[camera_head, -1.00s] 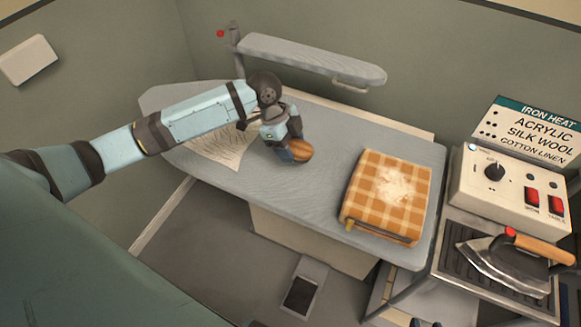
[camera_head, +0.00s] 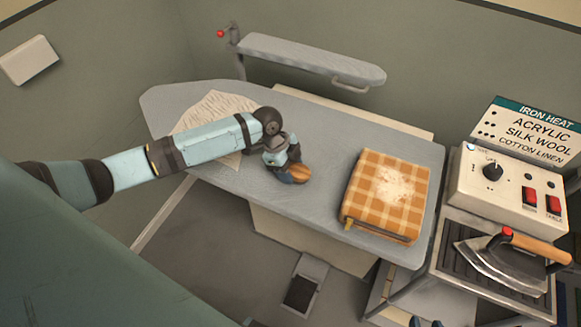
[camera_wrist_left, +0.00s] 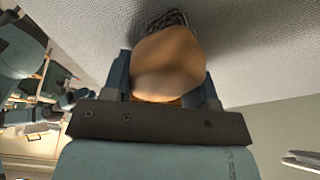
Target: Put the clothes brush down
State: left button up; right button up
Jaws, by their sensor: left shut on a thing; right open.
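The clothes brush (camera_head: 300,172) has a brown wooden back and is held in my left gripper (camera_head: 294,174), low over the grey ironing board (camera_head: 320,190). In the left wrist view the brush (camera_wrist_left: 167,62) sits between the two fingers of my left gripper (camera_wrist_left: 165,85), with dark bristles at its far end close to the board's grey surface. I cannot tell whether the bristles touch the board. My right gripper is not clearly seen in any view.
A folded orange plaid cloth (camera_head: 365,205) with a pale dusty patch lies to the right. A cream sheet (camera_head: 215,112) lies at the left. An iron (camera_head: 510,262) rests beside the control box (camera_head: 500,185). A sleeve board (camera_head: 310,58) stands behind. Bare board surrounds the brush.

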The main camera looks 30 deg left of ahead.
pick_arm(q)
jog(key=o, duration=1)
jog(key=shift+c, duration=0.2)
jog(key=shift+r, duration=0.2)
jog(key=b+v, duration=0.1)
jog(key=v, duration=0.9)
jog(key=shift+a+r, duration=0.4)
jog(key=shift+r, duration=0.4)
